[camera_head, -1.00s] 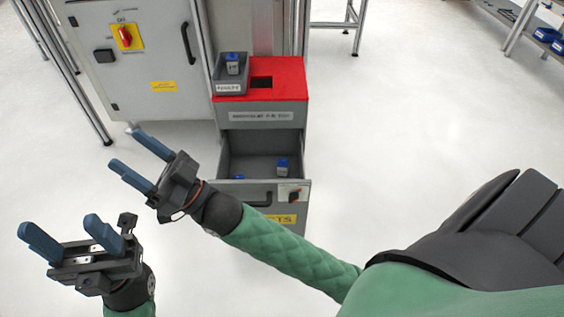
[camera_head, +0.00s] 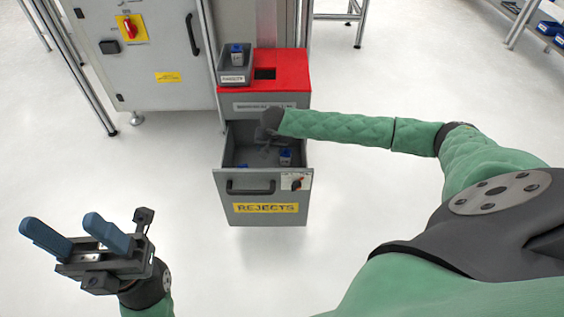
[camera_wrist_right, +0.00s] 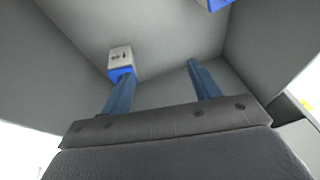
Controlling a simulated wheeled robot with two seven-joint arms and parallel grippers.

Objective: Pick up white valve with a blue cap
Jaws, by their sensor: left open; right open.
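A white valve with a blue cap (camera_head: 285,157) is in the open drawer (camera_head: 263,187), near its right side. Another blue piece (camera_head: 243,166) shows at the drawer's left, mostly too small to make out. My right gripper (camera_wrist_right: 160,70) is open inside the drawer. In the right wrist view, a white valve with blue (camera_wrist_right: 121,62) is just beyond the left finger's tip, not between the fingers. A second blue-and-white part (camera_wrist_right: 215,4) is cut off by the top edge. My left gripper (camera_head: 61,222) is open and empty, above the floor at lower left.
The drawer is labelled REJECTS and its walls surround my right gripper. Above it is a red top (camera_head: 290,75) with a grey bin (camera_head: 234,77) holding another blue-capped valve (camera_head: 237,56). A grey cabinet (camera_head: 150,50) stands at left. The floor in front is clear.

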